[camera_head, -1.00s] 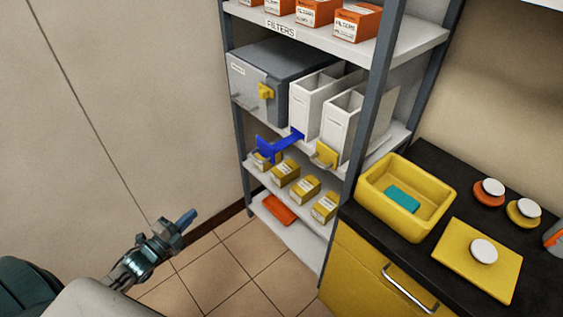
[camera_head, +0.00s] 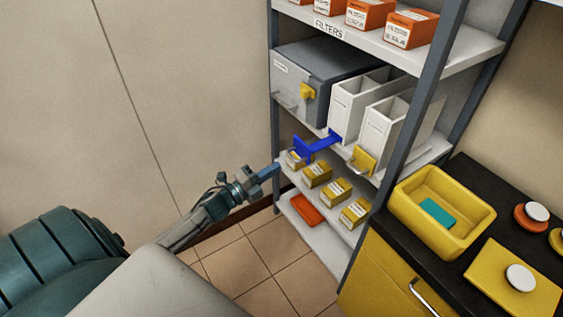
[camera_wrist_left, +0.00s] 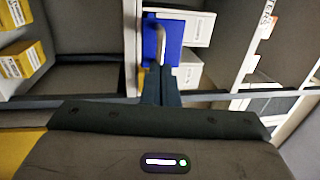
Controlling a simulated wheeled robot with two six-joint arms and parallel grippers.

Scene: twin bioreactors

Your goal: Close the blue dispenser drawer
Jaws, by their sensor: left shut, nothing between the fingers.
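The blue dispenser drawer (camera_head: 317,146) sticks out from the foot of the left white dispenser (camera_head: 358,105) on the middle shelf. Its blue front with a metal handle also shows in the left wrist view (camera_wrist_left: 155,45). My left gripper (camera_head: 275,170) is shut and empty, to the left of the drawer and a little lower in the head view. In the left wrist view the shut fingers (camera_wrist_left: 161,80) point towards the blue front and overlap its lower part; I cannot tell whether they touch. My right gripper is not in view.
A second white dispenser (camera_head: 392,128) with a yellow drawer front (camera_head: 363,160) stands to the right. A grey box (camera_head: 318,75) stands to the left. Yellow boxes (camera_head: 335,190) sit on the shelf below. A grey shelf post (camera_head: 275,130) stands close to my left gripper.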

